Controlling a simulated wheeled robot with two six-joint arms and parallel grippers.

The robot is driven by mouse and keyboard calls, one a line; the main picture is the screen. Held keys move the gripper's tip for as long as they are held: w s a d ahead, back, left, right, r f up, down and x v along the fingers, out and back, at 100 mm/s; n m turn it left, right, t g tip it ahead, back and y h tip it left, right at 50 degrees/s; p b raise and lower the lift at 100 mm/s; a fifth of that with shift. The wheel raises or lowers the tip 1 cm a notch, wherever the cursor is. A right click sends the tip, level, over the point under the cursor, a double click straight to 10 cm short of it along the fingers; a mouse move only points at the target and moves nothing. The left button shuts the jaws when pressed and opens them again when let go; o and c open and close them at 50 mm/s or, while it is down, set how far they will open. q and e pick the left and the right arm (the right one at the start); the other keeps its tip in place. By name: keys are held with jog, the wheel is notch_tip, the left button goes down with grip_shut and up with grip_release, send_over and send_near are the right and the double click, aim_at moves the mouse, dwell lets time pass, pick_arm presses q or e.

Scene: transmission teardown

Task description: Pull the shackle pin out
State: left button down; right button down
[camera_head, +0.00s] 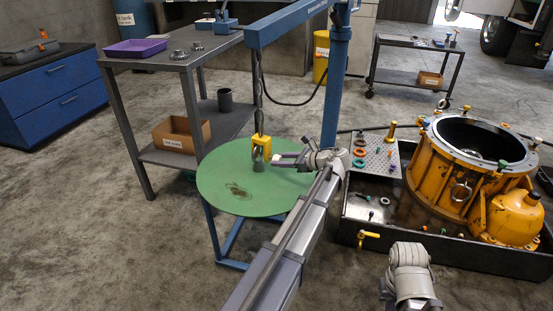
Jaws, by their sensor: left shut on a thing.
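A yellow hook block (260,142) hangs from a chain on the blue hoist over the round green table (222,190). A small grey shackle (258,163) hangs under the block, above the table top. My left gripper (278,160) reaches in from the right at the shackle's height, its fingers pointing left. It is shut on the shackle pin at the shackle's right side; the pin is too small and covered to make out. Part of my right arm shows at the bottom right, but its gripper does not.
The blue hoist post (334,90) stands just behind my left gripper. A grey workbench (180,62) with a purple tray (136,48) is at left. An orange transmission housing (440,165) sits in a black tray (385,240) at right, beside a perforated parts plate (378,160).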

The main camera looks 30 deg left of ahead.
pick_arm(q)
jog(key=d, duration=0.4)
jog(key=shift+c, duration=2.2)
grip_release()
jog(key=p+v, duration=0.3)
jog(key=v, duration=0.4)
jog(key=shift+d, duration=0.35)
jog(key=shift+r, duration=0.15)
